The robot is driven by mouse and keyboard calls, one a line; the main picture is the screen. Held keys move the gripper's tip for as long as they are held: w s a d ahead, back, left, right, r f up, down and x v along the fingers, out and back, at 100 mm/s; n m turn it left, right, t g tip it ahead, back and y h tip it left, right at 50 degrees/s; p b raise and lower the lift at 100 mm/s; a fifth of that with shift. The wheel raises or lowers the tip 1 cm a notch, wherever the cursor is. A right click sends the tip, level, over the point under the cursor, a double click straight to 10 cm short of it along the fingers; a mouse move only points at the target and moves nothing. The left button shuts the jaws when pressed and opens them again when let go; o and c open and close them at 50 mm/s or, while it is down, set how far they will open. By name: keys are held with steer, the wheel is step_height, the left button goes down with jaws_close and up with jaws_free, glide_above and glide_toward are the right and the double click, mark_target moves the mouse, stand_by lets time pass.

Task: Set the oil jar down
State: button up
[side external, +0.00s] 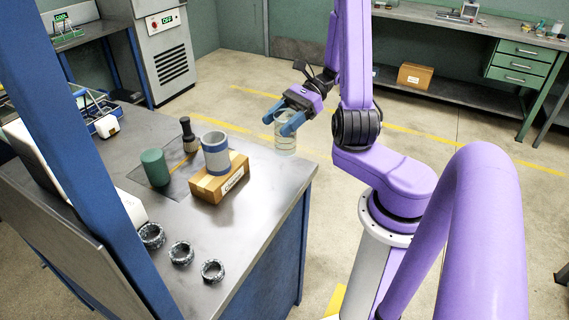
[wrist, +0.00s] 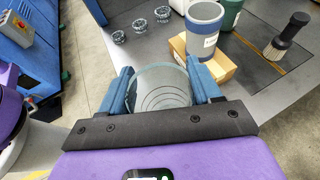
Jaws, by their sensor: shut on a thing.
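A clear glass jar (side external: 285,138) hangs between the blue fingers of my gripper (side external: 287,118) in the side view. The jar looks upright and is held just past the bench's right edge, above floor level. In the wrist view the same jar (wrist: 162,88) sits between both fingers of my gripper (wrist: 162,92), and ring lines show inside its round outline. My gripper is shut on it. The metal workbench top (side external: 265,203) is to the left of the jar in the side view. The jar does not touch the bench as far as I can see.
Several dark rings (side external: 181,253) line the front left. The bench's right part is bare.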

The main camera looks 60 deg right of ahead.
mark_target(278, 148)
steer(key=shift+f, duration=3.7)
steer(key=shift+f, duration=0.1)
steer(key=o, duration=1.3)
steer(key=shift+o, duration=0.2)
